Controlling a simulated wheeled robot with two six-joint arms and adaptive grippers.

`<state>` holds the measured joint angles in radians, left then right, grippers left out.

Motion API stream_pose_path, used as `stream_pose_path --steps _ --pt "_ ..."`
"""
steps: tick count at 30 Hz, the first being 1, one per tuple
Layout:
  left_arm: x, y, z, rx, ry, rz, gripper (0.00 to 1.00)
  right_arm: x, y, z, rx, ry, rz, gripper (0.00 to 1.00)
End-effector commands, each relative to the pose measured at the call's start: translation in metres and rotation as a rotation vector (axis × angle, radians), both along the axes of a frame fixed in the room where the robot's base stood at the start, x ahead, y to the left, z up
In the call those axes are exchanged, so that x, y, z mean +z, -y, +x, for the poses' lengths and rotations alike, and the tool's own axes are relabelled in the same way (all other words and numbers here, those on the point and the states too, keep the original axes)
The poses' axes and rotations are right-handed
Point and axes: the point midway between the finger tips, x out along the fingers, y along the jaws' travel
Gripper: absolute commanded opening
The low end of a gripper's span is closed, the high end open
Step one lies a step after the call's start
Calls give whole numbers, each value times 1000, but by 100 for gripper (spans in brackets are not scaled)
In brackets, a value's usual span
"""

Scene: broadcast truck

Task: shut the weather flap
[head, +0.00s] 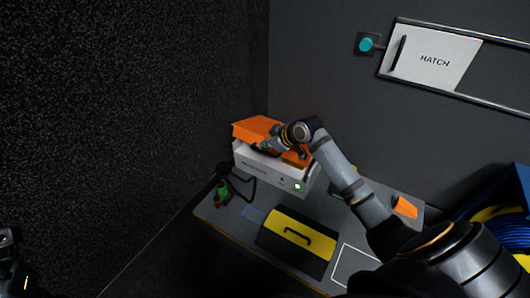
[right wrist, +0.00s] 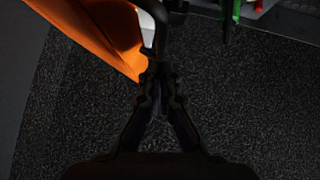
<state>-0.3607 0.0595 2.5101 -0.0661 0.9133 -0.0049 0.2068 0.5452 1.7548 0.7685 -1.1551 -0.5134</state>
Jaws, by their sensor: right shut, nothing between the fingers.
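An orange flap (head: 250,129), which I take as the weather flap, sits at the top of a white box (head: 262,168) on the bench. Its exact angle is hard to tell, and my right arm hides part of it. My right gripper (head: 268,146) is shut and empty at the flap's front side, above the box front. In the right wrist view the orange flap (right wrist: 92,28) fills the upper left, close to the fingertips (right wrist: 158,92); contact cannot be told. Part of my left gripper (head: 8,238) shows at the left edge, its jaws unclear.
The bench (head: 225,222) carries a black and yellow case (head: 290,238) with a handle, a green and red item (head: 222,190) with a dark cable, and an orange block (head: 405,206). A hatch panel (head: 430,58) is on the wall. A blue bin (head: 510,195) stands right.

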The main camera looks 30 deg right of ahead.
Motion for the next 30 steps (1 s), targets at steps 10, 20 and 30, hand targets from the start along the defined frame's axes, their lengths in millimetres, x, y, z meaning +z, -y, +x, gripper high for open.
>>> stream_pose_path --steps 10,20,30 --pt "-5 1 1 2 -2 4 62 -7 2 1 -1 0 -1 0" --pt "-3 1 0 1 -2 3 62 -44 -11 -7 -1 56 -96 0" --pt "-19 2 1 6 -6 9 62 -124 -17 -10 -2 202 -342 0"
